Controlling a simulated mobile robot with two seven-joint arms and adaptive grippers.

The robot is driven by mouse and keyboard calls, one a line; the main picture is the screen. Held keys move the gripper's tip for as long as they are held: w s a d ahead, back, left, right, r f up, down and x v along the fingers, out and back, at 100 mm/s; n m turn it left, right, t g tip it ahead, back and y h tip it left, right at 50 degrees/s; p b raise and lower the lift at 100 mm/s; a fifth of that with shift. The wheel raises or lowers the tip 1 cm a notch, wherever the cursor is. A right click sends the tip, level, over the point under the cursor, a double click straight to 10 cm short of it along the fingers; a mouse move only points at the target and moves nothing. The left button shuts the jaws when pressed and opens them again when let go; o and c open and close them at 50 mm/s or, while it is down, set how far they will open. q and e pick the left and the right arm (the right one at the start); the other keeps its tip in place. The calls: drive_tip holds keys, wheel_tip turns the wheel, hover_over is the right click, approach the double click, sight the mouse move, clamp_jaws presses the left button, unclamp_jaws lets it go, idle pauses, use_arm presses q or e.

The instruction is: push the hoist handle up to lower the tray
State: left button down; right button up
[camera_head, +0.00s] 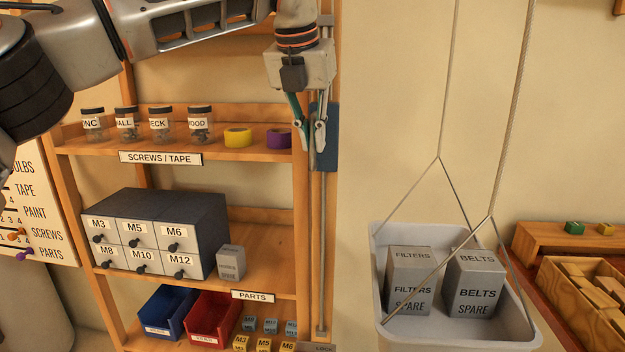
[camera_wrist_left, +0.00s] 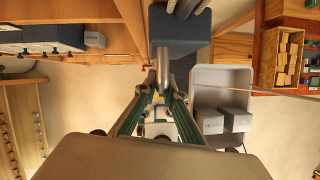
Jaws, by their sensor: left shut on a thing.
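The hoist handle has a blue block (camera_head: 328,150) on an upright metal rail along the shelf's right post. The blue block (camera_wrist_left: 182,30) and a grey bar in front of it also show in the left wrist view. My left gripper (camera_head: 309,146) points down in front of the block, its fingers shut on the handle and partly hiding it. The grey tray (camera_head: 378,262) hangs from cords to the right of the rail. It holds two grey boxes, FILTERS (camera_head: 409,275) and BELTS (camera_head: 475,280). My right gripper is not in view.
A wooden shelf (camera_head: 265,287) at the left holds jars, tape rolls, a drawer cabinet (camera_head: 140,225) and bins. A wooden crate (camera_head: 560,300) of blocks stands close to the tray's right side. Plain wall lies between rail and tray.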

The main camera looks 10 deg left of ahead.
use_arm(q)
wheel_tip(320, 180, up, 8)
drive_tip(key=shift+r, duration=0.1)
drive_tip(key=shift+a+r, duration=0.1)
drive_tip(key=shift+r, duration=0.2)
drive_tip(key=shift+w+r, duration=0.1)
drive_tip(key=shift+r, duration=0.05)
drive_tip(key=c, duration=2.1)
unclamp_jaws()
drive_tip(key=shift+c, duration=0.2)
drive_tip(key=shift+f, duration=0.2)
drive_tip(key=s+a+r, duration=0.1)
drive_tip(key=s+r, duration=0.1)
drive_tip(key=s, duration=0.5)
drive_tip(key=s+a+r, duration=0.1)
drive_tip(key=s+r, duration=0.1)
drive_tip(key=s, duration=0.4)
drive_tip(key=shift+s+a+r, duration=0.3)
drive_tip(key=shift+s+r, duration=0.05)
drive_tip(key=shift+s, duration=0.05)
